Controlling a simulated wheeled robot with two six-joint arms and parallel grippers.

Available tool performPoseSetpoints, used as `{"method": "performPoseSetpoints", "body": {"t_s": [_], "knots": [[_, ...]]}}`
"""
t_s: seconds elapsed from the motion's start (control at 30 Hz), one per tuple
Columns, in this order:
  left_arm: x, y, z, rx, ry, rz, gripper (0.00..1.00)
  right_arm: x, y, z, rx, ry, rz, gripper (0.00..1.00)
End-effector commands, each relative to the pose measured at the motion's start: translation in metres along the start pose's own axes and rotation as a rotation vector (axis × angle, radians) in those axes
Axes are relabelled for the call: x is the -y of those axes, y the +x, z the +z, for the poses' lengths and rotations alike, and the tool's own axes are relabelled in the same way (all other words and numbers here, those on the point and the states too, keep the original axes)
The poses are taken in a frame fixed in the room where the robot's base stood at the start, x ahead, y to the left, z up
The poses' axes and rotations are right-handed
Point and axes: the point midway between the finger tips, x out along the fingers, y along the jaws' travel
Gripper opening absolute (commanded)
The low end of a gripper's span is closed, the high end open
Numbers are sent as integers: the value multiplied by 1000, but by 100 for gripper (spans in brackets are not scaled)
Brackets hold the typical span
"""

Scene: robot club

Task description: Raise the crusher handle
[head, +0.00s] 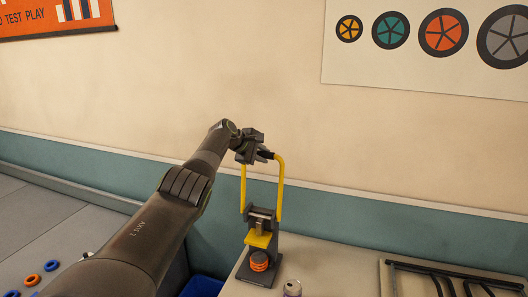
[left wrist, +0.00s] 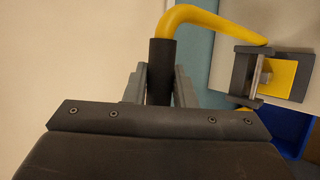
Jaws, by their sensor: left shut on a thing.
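The crusher (head: 262,245) stands on the light bench top, with a dark frame, a yellow block and an orange ribbed part low down. Its yellow handle (head: 280,190) has two arms that stand nearly upright above the body. My left gripper (head: 262,153) is at the top of the handle, shut on its dark crossbar grip. In the left wrist view the black grip (left wrist: 162,68) sits between the two grey fingers, and a yellow arm bends away from it to the right. The gripper hides part of the crossbar in the head view. My right gripper is not seen.
A can (head: 292,288) stands in front of the crusher at the bottom edge. A black rack (head: 455,272) lies on the bench at the right. A blue bin (head: 203,286) is below, left of the bench.

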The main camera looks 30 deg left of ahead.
Motion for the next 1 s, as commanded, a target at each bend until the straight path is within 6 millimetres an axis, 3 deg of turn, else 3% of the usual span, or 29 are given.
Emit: {"method": "performPoseSetpoints", "body": {"t_s": [0.67,0.7,0.83,1.0], "knots": [[-1,-2,-1,-3,-9,-16,0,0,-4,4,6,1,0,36],[-2,-2,-1,-3,-9,-15,29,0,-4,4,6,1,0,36],[0,-2,-1,-2,-10,-18,45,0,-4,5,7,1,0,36],[1,-1,-1,-2,-11,-22,45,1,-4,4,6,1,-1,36]]}}
